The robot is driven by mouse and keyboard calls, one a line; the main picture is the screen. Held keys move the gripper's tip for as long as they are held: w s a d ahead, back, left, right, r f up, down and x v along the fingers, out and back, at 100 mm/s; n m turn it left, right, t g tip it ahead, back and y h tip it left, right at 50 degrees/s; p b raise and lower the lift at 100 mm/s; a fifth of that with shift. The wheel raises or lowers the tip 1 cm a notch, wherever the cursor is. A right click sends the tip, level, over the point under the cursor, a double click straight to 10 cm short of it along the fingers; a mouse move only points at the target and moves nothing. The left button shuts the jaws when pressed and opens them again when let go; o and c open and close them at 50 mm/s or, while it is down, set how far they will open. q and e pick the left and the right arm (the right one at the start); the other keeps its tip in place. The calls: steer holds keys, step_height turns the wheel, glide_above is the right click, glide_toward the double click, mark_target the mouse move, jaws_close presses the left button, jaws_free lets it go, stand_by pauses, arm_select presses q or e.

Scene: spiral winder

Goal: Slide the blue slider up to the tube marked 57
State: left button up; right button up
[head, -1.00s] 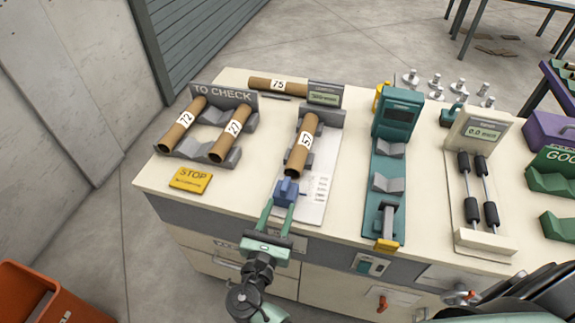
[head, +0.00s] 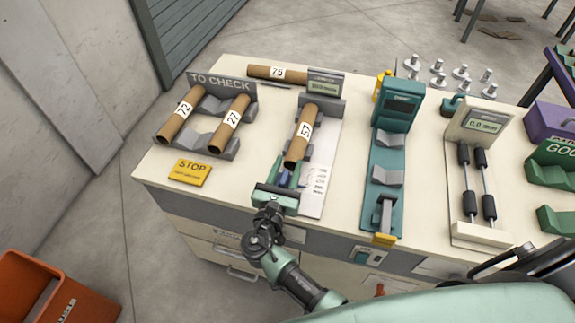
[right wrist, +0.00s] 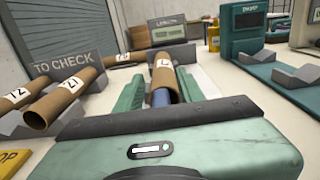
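The tube marked 57 (head: 302,135) lies in the grey cradle of the length gauge (head: 327,112), pointing away from me. The blue slider (head: 284,179) is at its near end; I cannot tell whether they touch. My right gripper (head: 283,172) is at the slider, with one green finger on each side of it. In the right wrist view the fingers (right wrist: 160,90) are apart, with the slider (right wrist: 162,97) and the tube end between them. Narrow gaps show beside the slider, so the gripper looks open. My left gripper is not in view.
Tubes 72 (head: 180,115) and 27 (head: 230,124) lie in the TO CHECK rack to the left. Tube 75 (head: 276,73) lies behind the gauge. A yellow STOP sign (head: 190,172) is left of my gripper. A teal gauge (head: 388,160) stands to the right.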

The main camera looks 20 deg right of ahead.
mark_target(293, 157)
steer(key=shift+c, duration=0.6)
jaws_close()
steer(key=x, duration=0.4)
steer(key=shift+w+d+b, duration=0.2)
steer(key=shift+w+b, duration=0.15)
steer(key=shift+w+d, duration=0.25)
steer(key=shift+s+a+r, duration=0.1)
steer(key=shift+o, duration=0.6)
jaws_free()
